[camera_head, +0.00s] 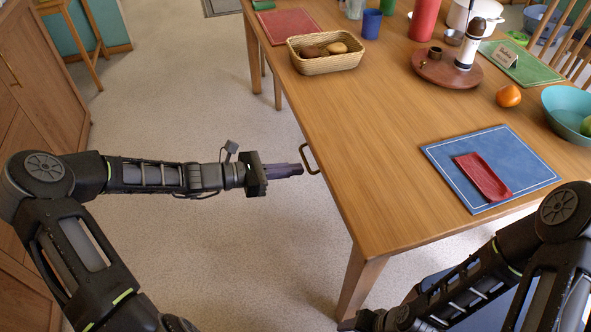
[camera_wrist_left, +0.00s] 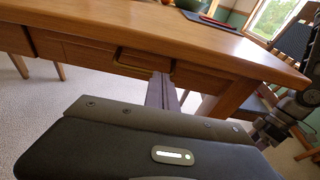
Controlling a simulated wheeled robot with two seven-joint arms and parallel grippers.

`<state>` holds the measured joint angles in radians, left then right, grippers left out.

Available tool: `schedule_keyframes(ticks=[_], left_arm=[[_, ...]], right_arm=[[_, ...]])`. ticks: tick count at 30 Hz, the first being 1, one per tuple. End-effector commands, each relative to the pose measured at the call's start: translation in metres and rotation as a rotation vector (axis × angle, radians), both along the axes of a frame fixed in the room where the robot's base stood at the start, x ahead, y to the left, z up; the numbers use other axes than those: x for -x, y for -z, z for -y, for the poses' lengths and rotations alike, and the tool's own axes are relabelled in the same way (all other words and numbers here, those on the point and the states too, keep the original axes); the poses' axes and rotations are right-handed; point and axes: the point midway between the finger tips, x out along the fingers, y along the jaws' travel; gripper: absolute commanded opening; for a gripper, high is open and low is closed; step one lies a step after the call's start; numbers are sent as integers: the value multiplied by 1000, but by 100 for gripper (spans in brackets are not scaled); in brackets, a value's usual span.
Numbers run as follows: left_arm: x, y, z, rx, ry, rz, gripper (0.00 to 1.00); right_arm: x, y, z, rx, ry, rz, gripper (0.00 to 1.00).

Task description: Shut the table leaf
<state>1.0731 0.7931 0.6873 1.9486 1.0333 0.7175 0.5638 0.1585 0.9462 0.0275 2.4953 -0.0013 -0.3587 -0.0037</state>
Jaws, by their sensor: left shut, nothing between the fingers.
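The wooden table (camera_head: 385,150) has a plain top, and I cannot make out a seam marking off a leaf. A curved brass-coloured handle (camera_head: 308,160) sticks out from its left edge. In the left wrist view the handle (camera_wrist_left: 146,67) shows on the front of the table's side, under the top (camera_wrist_left: 185,40). My left gripper (camera_head: 299,170) is shut and empty, its fingertips close beside the handle. In the wrist view its fingers (camera_wrist_left: 161,90) point at the handle; I cannot tell whether they touch it. My right arm is at the lower right, its fingers out of view.
On the table are a bread basket (camera_head: 326,55), a blue mat (camera_head: 490,165) with a red tray (camera_head: 483,176), an orange (camera_head: 508,96) and a teal bowl (camera_head: 570,112). A wooden cabinet (camera_head: 45,75) stands at the left. The floor between is clear.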

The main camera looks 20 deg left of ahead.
Motion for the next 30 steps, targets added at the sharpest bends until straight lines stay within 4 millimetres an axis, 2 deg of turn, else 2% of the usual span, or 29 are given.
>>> schedule_keyframes(ticks=[4,15,22,30], left_arm=[[-5,2,8,0,1,1,0],[-6,2,10,0,1,0,0],[-23,1,37,3,3,1,0],[-26,1,42,1,2,2,0]], right_arm=[[0,1,0,0,0,0,58],[0,1,0,0,0,0,58],[0,1,0,0,0,0,58],[0,2,0,0,0,0,58]])
